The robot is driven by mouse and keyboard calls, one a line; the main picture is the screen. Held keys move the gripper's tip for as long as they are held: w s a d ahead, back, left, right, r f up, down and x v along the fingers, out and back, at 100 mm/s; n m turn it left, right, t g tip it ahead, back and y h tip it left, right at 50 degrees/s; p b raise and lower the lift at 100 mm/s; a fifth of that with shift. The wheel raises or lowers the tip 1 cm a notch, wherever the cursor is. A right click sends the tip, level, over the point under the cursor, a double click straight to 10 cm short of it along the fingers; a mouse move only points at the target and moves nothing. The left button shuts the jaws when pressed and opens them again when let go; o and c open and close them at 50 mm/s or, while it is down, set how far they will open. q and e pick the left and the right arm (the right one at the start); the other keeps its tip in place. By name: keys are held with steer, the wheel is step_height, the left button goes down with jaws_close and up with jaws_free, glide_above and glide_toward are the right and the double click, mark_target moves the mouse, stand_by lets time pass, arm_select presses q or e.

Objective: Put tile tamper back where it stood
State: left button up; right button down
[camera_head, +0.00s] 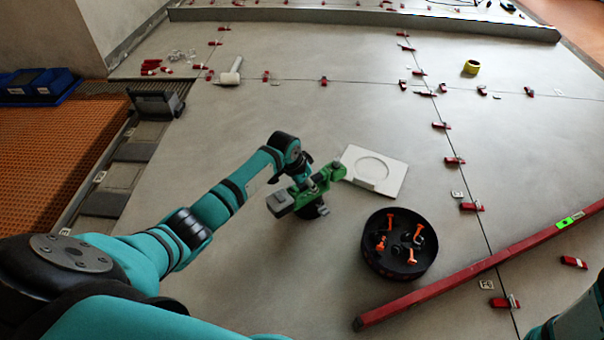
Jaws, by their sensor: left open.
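The tile tamper (325,180) is a green tool with a grey block at one end and a dark round base. It is on the grey tiled floor, left of a white square plate (387,183) with a round recess. Its green end comes close to the plate's left edge. The recess is empty. My right gripper is not in view.
A black round bucket (372,262) with orange-handled tools stands right of the tamper. A long red level (470,276) lies at lower right. Red clips line the tile joints. A white mallet (230,74) and a yellow tape roll (471,67) lie farther back.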

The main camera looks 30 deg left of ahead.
arm_select(q)
steer(key=v, duration=1)
steer(key=shift+r, duration=0.3)
